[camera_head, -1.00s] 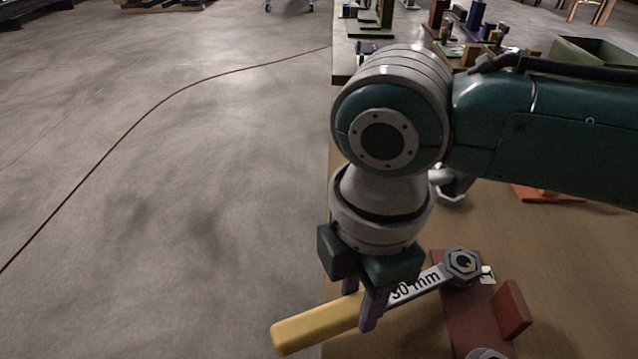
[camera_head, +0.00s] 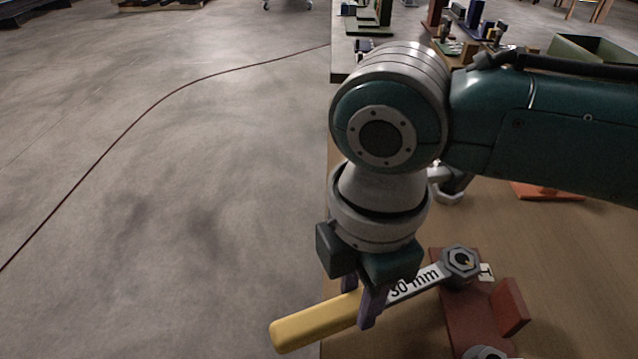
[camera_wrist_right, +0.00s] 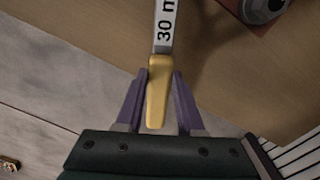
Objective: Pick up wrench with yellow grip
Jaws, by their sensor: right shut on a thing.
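The wrench with the yellow grip (camera_head: 312,322) lies across the table's left edge in the head view, its handle end out over the floor. Its grey shank reads "30 mm", and its ring head (camera_head: 461,263) is at a hex nut above the red-brown fixture. My right gripper (camera_head: 362,308) points down and is shut on the wrench near where the yellow grip meets the shank. In the right wrist view the yellow grip (camera_wrist_right: 157,95) sits between the two purple fingers (camera_wrist_right: 155,100). My left gripper is not in view.
The red-brown fixture (camera_head: 470,320) with an upright block stands on the brown table (camera_head: 580,250). Another orange-red piece (camera_head: 545,192) lies farther back. A green bin (camera_head: 595,50) and several small parts stand at the far end. Open floor lies left.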

